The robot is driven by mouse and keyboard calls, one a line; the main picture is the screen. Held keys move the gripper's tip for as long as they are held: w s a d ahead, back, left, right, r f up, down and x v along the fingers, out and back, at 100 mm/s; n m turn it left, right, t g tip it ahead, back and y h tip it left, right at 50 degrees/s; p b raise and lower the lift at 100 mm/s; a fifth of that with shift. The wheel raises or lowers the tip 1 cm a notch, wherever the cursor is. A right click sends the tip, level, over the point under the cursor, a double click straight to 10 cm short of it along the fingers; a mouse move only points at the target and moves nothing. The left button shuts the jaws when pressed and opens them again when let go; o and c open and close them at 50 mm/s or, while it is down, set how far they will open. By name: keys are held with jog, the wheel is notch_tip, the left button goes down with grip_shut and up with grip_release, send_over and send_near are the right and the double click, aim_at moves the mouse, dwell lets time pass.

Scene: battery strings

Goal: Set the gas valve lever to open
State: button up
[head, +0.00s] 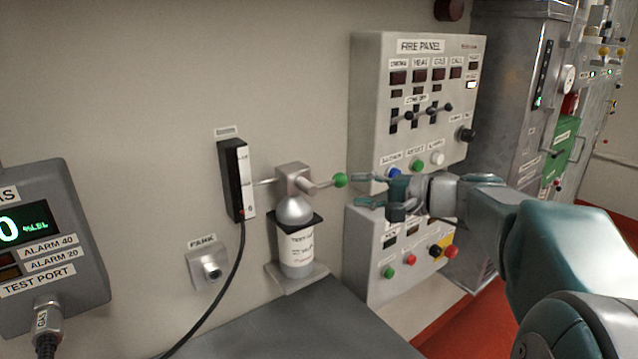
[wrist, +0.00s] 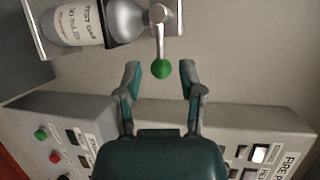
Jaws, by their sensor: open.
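The gas valve lever (head: 322,184) is a short metal arm with a green ball knob (head: 340,180) at its end. It sticks out to the right from the metal valve block (head: 293,177) on top of the test gas cylinder (head: 296,245). My gripper (head: 361,191) is open, just right of the knob, with its fingers pointing left toward it. In the wrist view the green knob (wrist: 161,68) lies ahead of and between the two fingertips (wrist: 161,79). No contact with the knob is clear.
The fire panel (head: 415,110) with buttons and switches stands close behind my gripper. A black flow gauge (head: 234,180) with a hose is left of the valve. A gas monitor (head: 45,245) is at far left. A grey surface (head: 300,330) lies below the cylinder.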

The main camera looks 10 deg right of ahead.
aim_at(322, 188)
jog(key=x, duration=0.8)
jog(key=shift+w+d+f, duration=0.25)
jog(key=shift+w, duration=0.2)
jog(key=shift+w+a, duration=0.1)
jog(key=shift+a, duration=0.6)
jog(key=c, duration=0.6)
jog(key=shift+d+f, duration=0.15)
jog(key=shift+d, duration=0.15)
grip_shut()
